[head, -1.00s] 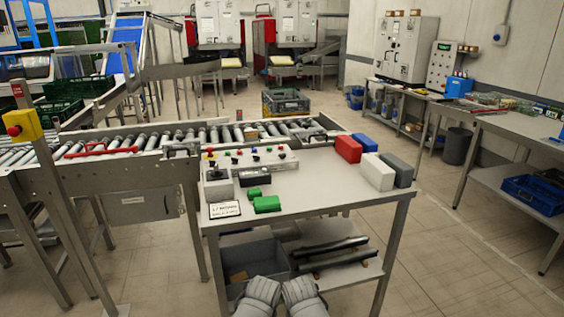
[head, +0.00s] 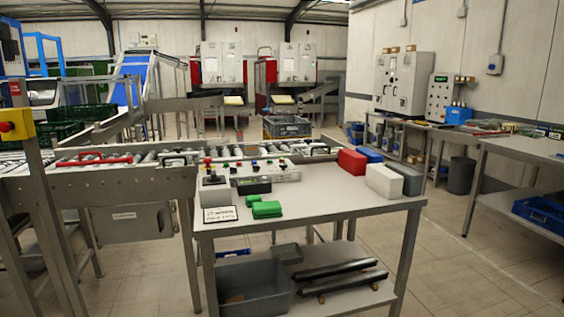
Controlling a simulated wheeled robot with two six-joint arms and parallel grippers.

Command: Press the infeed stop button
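A control panel (head: 282,174) with several small coloured buttons and a red-topped knob (head: 208,160) stands at the back left of the steel table, beside the roller conveyor. Its labels are too small to read. A yellow box (head: 20,123) with a red mushroom button (head: 6,127) is mounted on a post at the far left edge. I cannot tell from any lettering which button is the infeed stop. Neither of my grippers is in view, and nothing touches the panel or the yellow box.
The steel table (head: 335,203) holds green blocks (head: 266,209), a sign (head: 219,214), a red block (head: 352,162) and a white block (head: 383,181). A grey bin (head: 255,290) sits on its lower shelf. The roller conveyor (head: 135,180) runs behind. Floor (head: 465,265) is clear at right.

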